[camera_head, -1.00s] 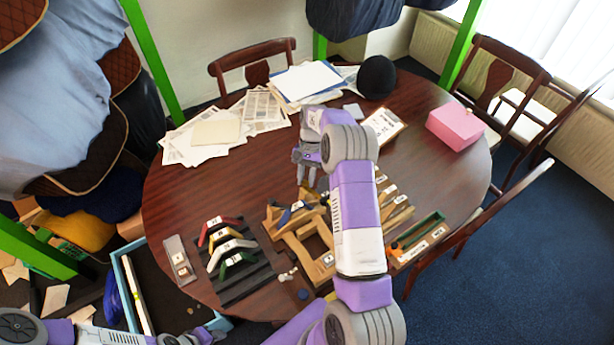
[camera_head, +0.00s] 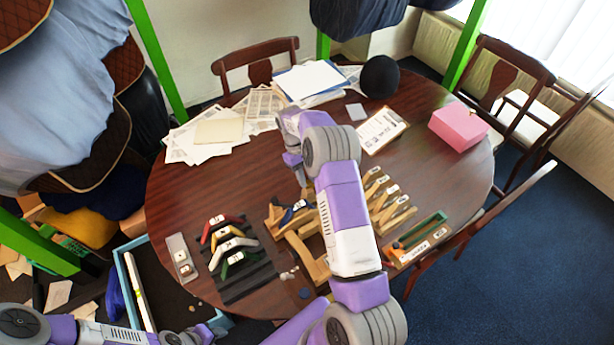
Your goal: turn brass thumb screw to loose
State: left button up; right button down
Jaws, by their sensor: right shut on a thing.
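A wooden saddle jig (camera_head: 313,262) with crossed light bars lies on the round dark table, partly hidden by my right arm. My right gripper (camera_head: 301,181) points down at the far end of the jig, near a dark blue piece (camera_head: 291,214). Its fingers are shut at the brass thumb screw, which is too small and covered to make out. Whether the screw is tight or loose does not show. My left gripper (camera_head: 207,334) is low at the bottom edge, apart from the table things; its jaws are unclear.
Red, yellow and green saddle pieces sit on a black rack (camera_head: 250,284) left of the jig. Numbered wooden pieces (camera_head: 386,200) and a green-edged tray (camera_head: 420,239) lie to the right. Papers (camera_head: 205,147), a black ball (camera_head: 380,77) and a pink box (camera_head: 458,127) stand farther back.

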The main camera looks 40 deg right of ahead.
jog(key=shift+a+n+h, duration=0.1)
jog(key=shift+n+h, duration=0.4)
jog(key=shift+n, duration=0.7)
jog(key=c, duration=0.9)
grip_release()
jog(key=v, duration=0.7)
jog(key=shift+r, duration=0.35)
